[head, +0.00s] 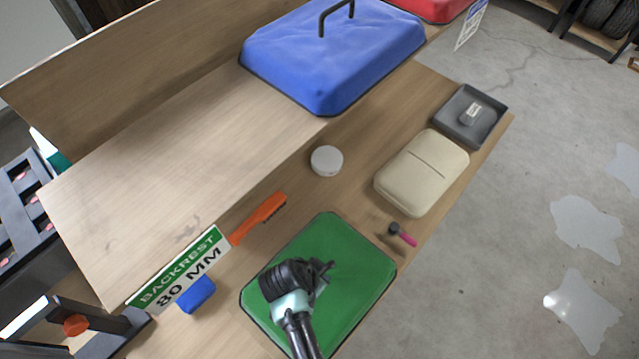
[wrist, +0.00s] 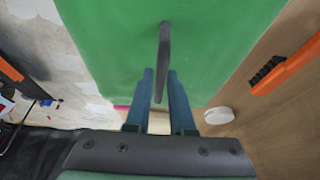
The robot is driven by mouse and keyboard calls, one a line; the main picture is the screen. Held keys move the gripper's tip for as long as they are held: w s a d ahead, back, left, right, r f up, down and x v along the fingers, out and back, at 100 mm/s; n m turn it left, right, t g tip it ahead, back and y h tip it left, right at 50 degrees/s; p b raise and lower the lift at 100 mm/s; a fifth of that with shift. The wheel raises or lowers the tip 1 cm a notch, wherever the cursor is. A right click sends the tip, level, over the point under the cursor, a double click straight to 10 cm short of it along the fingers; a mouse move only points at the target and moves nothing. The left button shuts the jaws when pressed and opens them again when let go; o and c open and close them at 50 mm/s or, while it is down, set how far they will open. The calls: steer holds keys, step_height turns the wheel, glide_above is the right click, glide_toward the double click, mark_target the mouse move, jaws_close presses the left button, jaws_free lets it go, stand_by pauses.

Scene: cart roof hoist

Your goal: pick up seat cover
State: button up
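A green cushion-like cover (head: 345,245) with a dark edge lies on the wooden bench, beneath my gripper (head: 322,274). In the wrist view the green cover (wrist: 100,35) fills the top, and its dark upright handle (wrist: 163,45) reaches between my two fingers (wrist: 160,80). The fingers are apart, one on each side of the handle, with narrow gaps showing. A larger blue cover (head: 335,50) with a black loop handle (head: 335,15) sits at the back, and a red cover (head: 430,8) is partly cut off behind it. No readable label names any of them as the seat cover.
A sign reading "BACKREST 80 MM" (head: 180,270) stands left of the green cover. An orange brush (head: 258,218), blue block (head: 196,295), white round tin (head: 327,160), pink-handled tool (head: 403,235), beige case (head: 422,175) and grey tray (head: 485,130) lie around.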

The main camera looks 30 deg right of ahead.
jaws_close()
stand_by(1.0)
